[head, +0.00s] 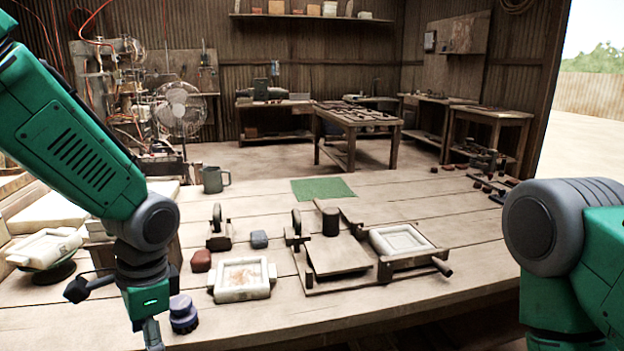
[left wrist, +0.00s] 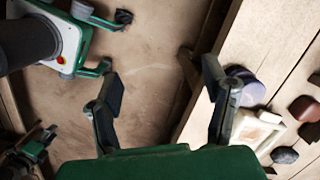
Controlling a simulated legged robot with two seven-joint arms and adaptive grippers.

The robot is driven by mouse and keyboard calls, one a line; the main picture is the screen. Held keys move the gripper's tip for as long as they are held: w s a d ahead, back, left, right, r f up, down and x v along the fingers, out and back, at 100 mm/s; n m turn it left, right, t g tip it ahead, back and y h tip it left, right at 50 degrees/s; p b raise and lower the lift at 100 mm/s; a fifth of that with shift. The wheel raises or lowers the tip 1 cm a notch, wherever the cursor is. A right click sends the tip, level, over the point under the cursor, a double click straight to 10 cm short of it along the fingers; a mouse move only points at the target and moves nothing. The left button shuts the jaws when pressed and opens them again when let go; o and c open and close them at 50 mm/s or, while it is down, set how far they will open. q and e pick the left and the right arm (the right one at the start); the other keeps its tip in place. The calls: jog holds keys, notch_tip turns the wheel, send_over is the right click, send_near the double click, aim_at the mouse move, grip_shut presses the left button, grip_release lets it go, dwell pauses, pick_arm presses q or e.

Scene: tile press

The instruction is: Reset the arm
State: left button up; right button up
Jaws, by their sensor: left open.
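My left gripper (left wrist: 162,92) is open and empty in the left wrist view, its two dark fingers wide apart. It hangs above the near edge of the bench, over the floor side. In the head view my left arm comes down at the left, and the gripper (head: 152,335) is cut off by the bottom edge, beside a blue-purple jar (head: 184,318). My right arm (head: 565,245) stands at the right edge of the head view. Its gripper lies outside that view.
A wooden press (head: 338,258) with a white mould (head: 400,242) stands mid-bench. A second white mould (head: 240,293), a reddish lump (head: 201,260), a grey lump (head: 259,239), a mug (head: 214,179) and a green mat (head: 322,189) lie around it.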

pick_arm(q)
jog(key=s+d+f+n+h, duration=0.15)
jog(key=s+f, duration=0.25)
jog(key=f, duration=0.5)
jog(key=s+a+f+n+h, duration=0.1)
jog(key=s+f+n, duration=0.25)
jog(key=f, duration=0.55)
jog(key=s+a+f+n, duration=0.2)
jog(key=s+f, duration=0.2)
jog(key=s, duration=0.3)
jog(key=s+a+f+n+t, duration=0.1)
jog(key=s+f+n, duration=0.1)
jog(key=s+f, duration=0.2)
jog(key=s, duration=0.3)
jog(key=shift+s+a+f+t+y, duration=0.15)
jog(key=shift+s+a+t+y, duration=0.15)
jog(key=shift+a+y, duration=0.05)
pick_arm(e)
jog(key=shift+w, duration=0.25)
pick_arm(q)
jog(key=shift+w, duration=0.15)
